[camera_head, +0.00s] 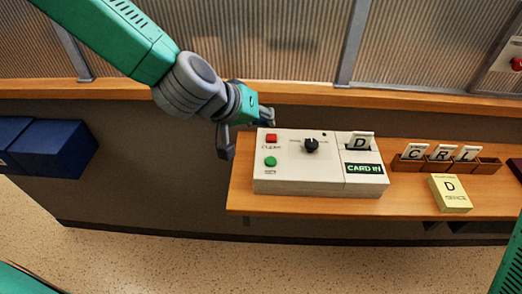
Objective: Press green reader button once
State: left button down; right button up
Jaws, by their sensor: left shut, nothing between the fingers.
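The card reader (317,185) is a pale box on the wooden shelf. A black knob (311,146) sits in the middle. A card marked D (360,140) stands in the slot on the right, and the green display (364,168) reads "CARD IN". My left gripper (246,121) is shut and empty at the reader's back left corner, apart from the green button. My right gripper is out of view.
A wooden rack (487,164) with cards C, R and L stands right of the reader. Ribbed glass panels and a wooden ledge (350,122) run behind. A blue box (50,150) is at left. The reader's front is clear.

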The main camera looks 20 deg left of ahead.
pick_arm(q)
jog(key=b, duration=0.6)
send_over(274, 161)
jog(key=a, duration=0.2)
notch_tip(274, 161, down, 6)
jog(key=shift+a+f, duration=0.1)
jog(key=shift+f, duration=0.15)
jog(key=shift+d+f+b, duration=0.4)
jog(key=shift+f+b, duration=0.35)
jog(key=shift+f, duration=0.1)
jog(key=shift+d+f, duration=0.2)
jog(key=shift+d, duration=0.55)
jog(key=shift+a, duration=0.5)
jog(key=shift+a+f, duration=0.1)
jog(key=shift+a, duration=0.4)
jog(key=shift+d, duration=0.9)
jog(key=shift+a, duration=0.75)
jog(key=shift+d+f+b, duration=0.3)
jog(key=shift+b, duration=0.05)
jog(key=shift+d, duration=0.45)
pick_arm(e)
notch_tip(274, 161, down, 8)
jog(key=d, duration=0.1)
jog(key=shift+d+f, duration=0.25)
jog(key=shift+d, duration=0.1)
